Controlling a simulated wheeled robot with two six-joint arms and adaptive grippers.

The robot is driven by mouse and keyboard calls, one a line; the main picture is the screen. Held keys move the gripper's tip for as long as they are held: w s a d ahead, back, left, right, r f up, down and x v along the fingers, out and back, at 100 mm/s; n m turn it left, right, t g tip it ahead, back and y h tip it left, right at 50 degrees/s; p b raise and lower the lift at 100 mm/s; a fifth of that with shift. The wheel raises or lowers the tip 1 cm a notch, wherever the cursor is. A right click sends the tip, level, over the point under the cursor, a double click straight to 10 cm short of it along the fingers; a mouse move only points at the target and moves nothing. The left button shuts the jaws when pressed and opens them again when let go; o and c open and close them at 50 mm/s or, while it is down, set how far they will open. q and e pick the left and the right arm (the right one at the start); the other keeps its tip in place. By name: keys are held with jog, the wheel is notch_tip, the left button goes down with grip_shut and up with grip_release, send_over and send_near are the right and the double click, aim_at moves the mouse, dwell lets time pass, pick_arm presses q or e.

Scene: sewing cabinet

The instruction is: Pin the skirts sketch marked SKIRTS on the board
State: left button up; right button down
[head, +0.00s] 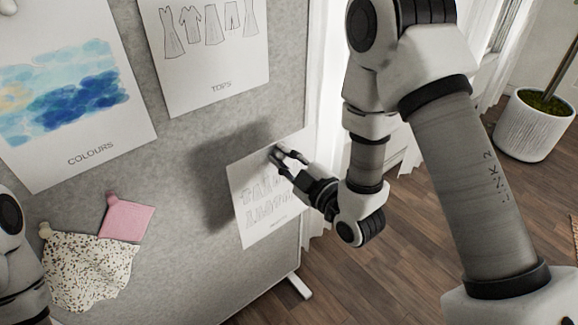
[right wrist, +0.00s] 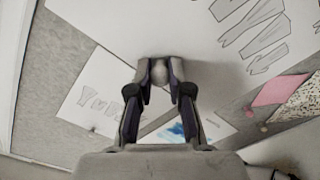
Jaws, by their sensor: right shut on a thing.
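The skirts sketch (head: 262,205) is a white sheet with rows of drawn garments, tilted at the lower right of the grey board (head: 185,215). Its small label is too faint to read. The sheet also fills the upper part of the right wrist view (right wrist: 110,35). My right gripper (head: 283,153) is at the sheet's top edge. In the right wrist view (right wrist: 160,74) its fingertips close on a small rounded grey thing, like a pin head, in front of the sheet. I cannot tell whether the sheet touches the board. My left gripper is not in view.
The COLOURS sheet (head: 75,130) and TOPS sheet (head: 215,75) hang higher on the board. Pink (head: 128,218) and speckled (head: 90,272) fabric swatches hang at lower left. The board's right edge is close to the sketch. A potted plant (head: 533,125) stands far right.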

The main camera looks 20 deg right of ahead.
aim_at(246, 126)
jog(key=shift+r+p+x, duration=0.25)
jog(key=shift+p+x, duration=0.15)
jog(key=shift+x, duration=4.8)
jog(key=shift+w+f, duration=0.2)
jog(key=shift+w, duration=0.1)
jog(key=c, duration=1)
grip_release()
